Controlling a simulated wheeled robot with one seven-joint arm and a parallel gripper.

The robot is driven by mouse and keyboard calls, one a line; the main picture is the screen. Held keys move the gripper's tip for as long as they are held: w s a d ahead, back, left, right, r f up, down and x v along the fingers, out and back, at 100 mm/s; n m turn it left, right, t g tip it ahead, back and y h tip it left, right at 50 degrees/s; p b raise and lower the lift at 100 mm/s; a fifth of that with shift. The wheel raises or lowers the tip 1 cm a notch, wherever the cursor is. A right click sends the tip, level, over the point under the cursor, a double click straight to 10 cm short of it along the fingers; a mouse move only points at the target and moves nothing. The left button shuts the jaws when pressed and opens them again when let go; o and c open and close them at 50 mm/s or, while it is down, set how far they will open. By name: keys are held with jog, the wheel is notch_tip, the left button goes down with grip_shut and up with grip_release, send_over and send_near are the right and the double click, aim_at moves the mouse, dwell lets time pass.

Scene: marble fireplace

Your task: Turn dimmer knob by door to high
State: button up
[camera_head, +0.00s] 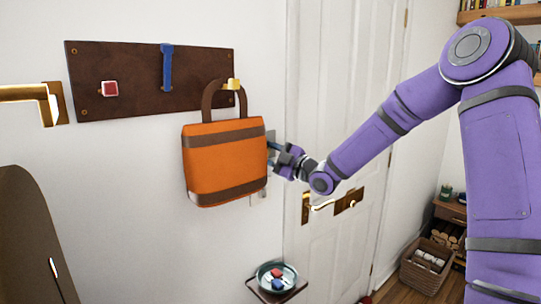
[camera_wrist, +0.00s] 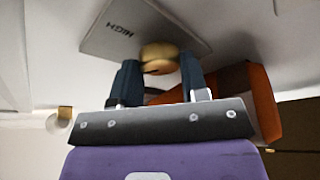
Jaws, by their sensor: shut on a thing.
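The dimmer knob (camera_wrist: 158,56) is a round brass knob on a grey wall plate (camera_wrist: 112,28) marked HIGH, seen in the wrist view. My gripper (camera_wrist: 156,72) has a dark finger on each side of the knob and is shut on it. In the head view my gripper (camera_head: 272,150) reaches the wall just right of the orange bag (camera_head: 222,158), which hides the knob and most of the plate. The white door (camera_head: 335,130) with brass handle (camera_head: 322,204) stands to the right. I cannot tell where the knob points.
The bag hangs from a brass hook (camera_head: 232,84) on a dark board (camera_head: 135,78), close beside my fingers; it also shows in the wrist view (camera_wrist: 262,100). A small shelf with a dish (camera_head: 276,272) is below. A basket (camera_head: 428,265) stands at the right.

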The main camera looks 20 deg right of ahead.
jog(key=shift+s+a+f+m+t+h, duration=0.1)
jog(key=shift+m+t+h, duration=0.35)
jog(key=shift+m, duration=0.9)
jog(key=shift+w+m+t+h, duration=0.15)
jog(key=shift+m+t, duration=0.4)
jog(key=shift+m, duration=0.75)
jog(key=shift+s+a+f+m+t+h, duration=0.15)
jog(key=shift+m+t+h, duration=0.3)
jog(key=shift+m, duration=0.9)
jog(key=shift+d+r, duration=0.1)
jog(key=o, duration=0.9)
jog(key=shift+o, duration=0.2)
